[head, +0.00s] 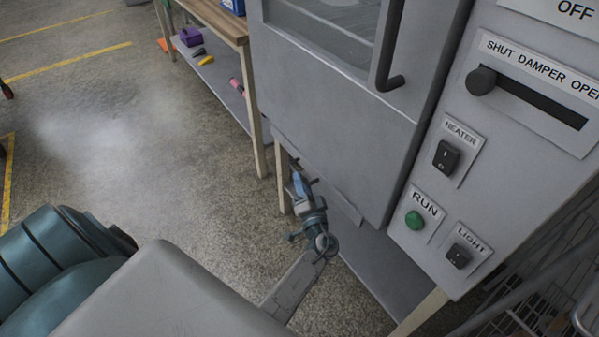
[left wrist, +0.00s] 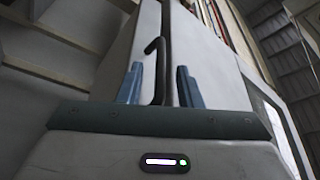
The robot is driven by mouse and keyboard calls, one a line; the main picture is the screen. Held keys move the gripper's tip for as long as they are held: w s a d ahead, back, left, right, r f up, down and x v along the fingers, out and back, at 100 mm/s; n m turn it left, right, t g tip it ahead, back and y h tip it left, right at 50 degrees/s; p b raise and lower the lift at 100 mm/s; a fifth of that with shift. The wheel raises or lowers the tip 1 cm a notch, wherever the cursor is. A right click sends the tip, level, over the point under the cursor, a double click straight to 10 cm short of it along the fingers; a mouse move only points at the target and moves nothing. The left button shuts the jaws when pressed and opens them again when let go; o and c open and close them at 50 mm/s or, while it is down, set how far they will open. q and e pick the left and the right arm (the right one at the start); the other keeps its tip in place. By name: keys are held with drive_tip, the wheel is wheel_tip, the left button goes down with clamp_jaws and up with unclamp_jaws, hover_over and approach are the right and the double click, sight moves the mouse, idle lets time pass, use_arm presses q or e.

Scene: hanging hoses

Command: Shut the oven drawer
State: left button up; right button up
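The oven (head: 330,95) is a grey cabinet with a windowed front and a dark upright bar handle (head: 388,80); I see no separate drawer. I cannot tell whether the front is fully shut. My left gripper (head: 299,184) is below and left of the handle, close to the oven's lower edge in the head view. In the left wrist view its two blue fingers (left wrist: 158,86) are apart, with nothing gripped. The handle (left wrist: 160,58) shows between and beyond them, and contact cannot be made out. My right gripper is not in view.
A control panel (head: 480,130) with a damper slider, switches and a green button (head: 415,220) is at the right. A wooden-topped bench (head: 222,20) with small items on its lower shelf stands at the left. A wire rack (head: 540,300) is at the lower right. Open floor (head: 120,140) lies left.

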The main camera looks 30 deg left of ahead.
sight(311, 172)
use_arm(q)
drive_tip(key=shift+x, duration=1.6)
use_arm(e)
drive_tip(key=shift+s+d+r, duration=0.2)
use_arm(q)
drive_tip(key=shift+c, duration=0.2)
clamp_jaws()
drive_tip(key=shift+w+d+f, duration=0.1)
drive_tip(key=w+b, duration=0.1)
drive_tip(key=w+d+b, duration=0.1)
drive_tip(key=shift+w+f+b, duration=0.1)
drive_tip(key=shift+w+b, duration=0.05)
drive_tip(key=shift+b, duration=0.25)
drive_tip(key=shift+w+d+b, duration=0.15)
drive_tip(key=shift+w+b, duration=0.25)
drive_tip(key=shift+w, duration=0.05)
drive_tip(key=shift+w+r, duration=0.1)
drive_tip(key=shift+r, duration=0.2)
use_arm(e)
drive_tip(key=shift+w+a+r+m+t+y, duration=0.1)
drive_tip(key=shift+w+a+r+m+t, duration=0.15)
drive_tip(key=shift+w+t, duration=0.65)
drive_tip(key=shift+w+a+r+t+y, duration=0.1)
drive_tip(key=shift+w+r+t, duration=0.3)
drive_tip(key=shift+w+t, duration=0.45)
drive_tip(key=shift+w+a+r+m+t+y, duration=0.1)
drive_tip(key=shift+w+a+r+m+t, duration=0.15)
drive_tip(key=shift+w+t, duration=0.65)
